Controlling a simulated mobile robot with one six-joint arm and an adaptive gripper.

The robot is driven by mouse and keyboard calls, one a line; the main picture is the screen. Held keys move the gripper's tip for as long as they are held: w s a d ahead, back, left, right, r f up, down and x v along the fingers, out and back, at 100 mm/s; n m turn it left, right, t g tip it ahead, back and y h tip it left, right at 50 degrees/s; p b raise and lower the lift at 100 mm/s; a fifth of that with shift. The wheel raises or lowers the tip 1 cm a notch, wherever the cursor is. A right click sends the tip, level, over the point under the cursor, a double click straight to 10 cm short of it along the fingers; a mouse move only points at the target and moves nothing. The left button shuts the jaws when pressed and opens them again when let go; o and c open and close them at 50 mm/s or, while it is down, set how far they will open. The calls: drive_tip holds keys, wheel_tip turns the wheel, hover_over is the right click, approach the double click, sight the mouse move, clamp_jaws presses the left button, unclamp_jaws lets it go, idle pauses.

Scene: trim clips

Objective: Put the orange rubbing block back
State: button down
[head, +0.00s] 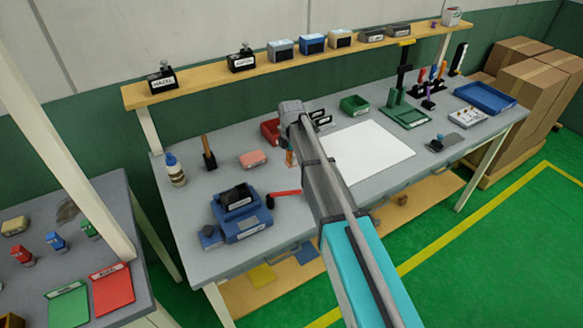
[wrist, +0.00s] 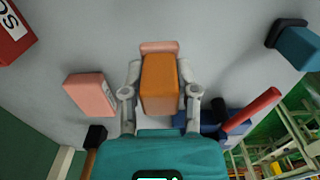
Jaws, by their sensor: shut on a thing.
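My gripper (wrist: 160,85) is shut on the orange rubbing block (wrist: 160,82), with one finger on each side, in the wrist view. In the head view, my arm hides most of the gripper, and only a small orange part (head: 290,158) of the block shows below it, over the middle-left of the workbench. A pink edge (wrist: 159,47) shows just beyond the orange block; I cannot tell whether it is part of the block. A pink block with a white label (head: 253,158) lies apart on the bench, to the left of the gripper; it also shows in the wrist view (wrist: 90,94).
A blue holder (head: 243,228) and a red-handled tool (head: 285,195) lie nearer. A bottle (head: 174,170) and a wooden-handled brush (head: 208,152) stand left. A white sheet (head: 368,153) lies clear on the right.

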drive_tip(key=shift+w+f, duration=0.1)
idle(0.3)
drive_tip(key=shift+w+f+b, duration=0.35)
drive_tip(key=shift+f+b, duration=0.2)
drive_tip(key=shift+b, duration=0.05)
drive_tip(key=shift+f+b, duration=1.35)
drive_tip(key=shift+f, duration=0.05)
drive_tip(key=shift+f, duration=0.15)
drive_tip(key=shift+c, duration=1.9)
unclamp_jaws()
drive_tip(key=shift+r, duration=0.2)
wheel_tip(320, 180, up, 12)
drive_tip(key=p, duration=1.2)
drive_tip(key=shift+s, duration=0.1)
